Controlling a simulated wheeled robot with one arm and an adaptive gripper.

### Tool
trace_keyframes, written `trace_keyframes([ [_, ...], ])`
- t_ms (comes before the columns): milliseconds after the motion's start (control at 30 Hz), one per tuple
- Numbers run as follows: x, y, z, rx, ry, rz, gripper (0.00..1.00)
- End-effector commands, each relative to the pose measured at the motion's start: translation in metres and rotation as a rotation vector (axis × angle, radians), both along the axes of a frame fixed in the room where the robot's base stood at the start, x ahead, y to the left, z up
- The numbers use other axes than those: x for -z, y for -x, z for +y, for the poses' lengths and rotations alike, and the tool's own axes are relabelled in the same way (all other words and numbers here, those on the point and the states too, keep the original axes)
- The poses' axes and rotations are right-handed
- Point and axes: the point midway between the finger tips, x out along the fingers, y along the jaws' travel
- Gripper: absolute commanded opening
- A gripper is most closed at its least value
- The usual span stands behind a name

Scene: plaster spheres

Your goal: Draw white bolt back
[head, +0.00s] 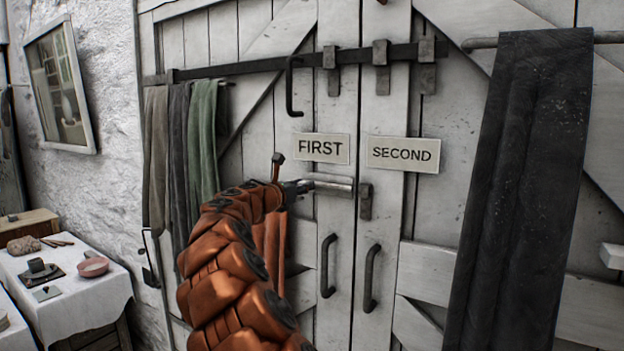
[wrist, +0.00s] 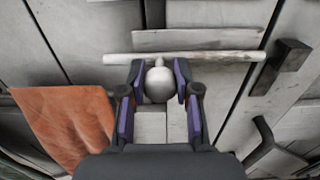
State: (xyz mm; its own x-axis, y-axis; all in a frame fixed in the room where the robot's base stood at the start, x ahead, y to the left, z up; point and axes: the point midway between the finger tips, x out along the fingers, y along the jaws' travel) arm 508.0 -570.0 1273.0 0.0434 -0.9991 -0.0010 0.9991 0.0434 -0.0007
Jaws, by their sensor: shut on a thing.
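The white bolt (head: 332,186) is a pale round rod lying level across the left door, just below the FIRST plate. In the wrist view the bolt (wrist: 215,57) runs across the top, with a round pale knob (wrist: 158,86) below its middle. My gripper (wrist: 159,76) is shut on this knob, one finger on each side. In the head view my gripper (head: 290,188) is at the rod's left part and partly hidden by my arm. The rod's right end is close to the dark catch (head: 366,201) on the right door and appears just short of it.
A long dark bar (head: 240,68) crosses both doors higher up, with a handle (head: 291,90) hanging down. FIRST (head: 321,148) and SECOND (head: 403,154) plates sit above the bolt. Dark pulls (head: 328,265) are below. Cloths (head: 204,135) hang left; a dark cloth (head: 525,180) hangs right.

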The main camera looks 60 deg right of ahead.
Motion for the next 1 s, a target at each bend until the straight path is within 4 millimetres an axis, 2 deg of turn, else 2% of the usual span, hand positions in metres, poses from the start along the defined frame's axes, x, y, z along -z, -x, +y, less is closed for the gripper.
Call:
trace_keyframes([
  [133,-0.0004,-0.0076,0.0007,-0.003,0.000,0.000,0.00],
  [433,0.0000,-0.0102,0.0025,-0.007,0.002,0.000,0.00],
  [467,0.0000,-0.0104,0.0027,-0.008,0.002,0.000,0.34],
  [600,-0.0001,-0.0100,0.0026,-0.007,0.002,0.000,0.48],
  [700,-0.0001,-0.0086,0.0018,-0.004,0.002,-0.001,0.57],
  [1000,-0.0001,-0.0069,0.0014,0.000,0.001,-0.001,0.57],
])
